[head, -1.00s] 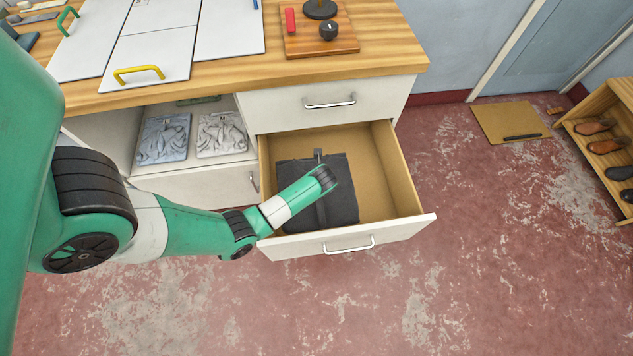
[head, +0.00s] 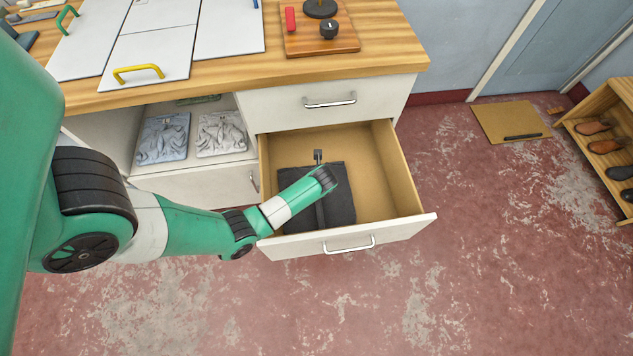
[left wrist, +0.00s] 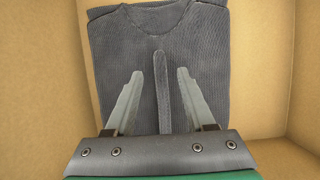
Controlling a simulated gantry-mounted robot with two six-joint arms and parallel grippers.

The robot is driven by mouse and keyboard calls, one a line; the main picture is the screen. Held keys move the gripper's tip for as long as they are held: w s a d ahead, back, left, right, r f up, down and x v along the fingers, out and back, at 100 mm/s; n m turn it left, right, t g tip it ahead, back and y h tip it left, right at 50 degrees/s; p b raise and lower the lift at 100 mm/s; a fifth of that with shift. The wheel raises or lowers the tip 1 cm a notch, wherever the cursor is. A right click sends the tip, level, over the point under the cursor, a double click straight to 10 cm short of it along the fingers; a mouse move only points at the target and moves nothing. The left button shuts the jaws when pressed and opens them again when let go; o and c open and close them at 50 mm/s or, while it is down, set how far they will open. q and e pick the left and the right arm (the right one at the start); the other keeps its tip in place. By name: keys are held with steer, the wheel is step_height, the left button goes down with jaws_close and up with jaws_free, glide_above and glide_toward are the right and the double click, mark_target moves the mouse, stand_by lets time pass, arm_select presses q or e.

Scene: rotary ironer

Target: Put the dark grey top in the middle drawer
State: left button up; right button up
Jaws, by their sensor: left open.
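The dark grey top (head: 341,207) lies folded inside the pulled-out middle drawer (head: 395,165), toward its front left. My left arm crosses over it and hides part of it. My left gripper (head: 318,156) is over the drawer, with its fingers mostly hidden by my wrist. In the left wrist view the gripper (left wrist: 160,78) is open, its two fingers spread above the top (left wrist: 112,55). A ridge in the cloth runs between them. The neckline shows at the far end, and tan drawer surfaces (left wrist: 265,70) surround the cloth. My right gripper is out of view.
A closed drawer (head: 275,108) sits above the open one. Two folded garments (head: 163,138) lie on the shelf to its left. The worktop (head: 375,62) carries white panels and a control board. Open floor lies right of the drawer, before a shoe rack (head: 610,110).

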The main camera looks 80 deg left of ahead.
arm_select(q)
steer(key=p+v, duration=0.5)
steer(key=v, duration=0.7)
steer(key=shift+r+p, duration=0.35)
steer(key=shift+p, duration=0.05)
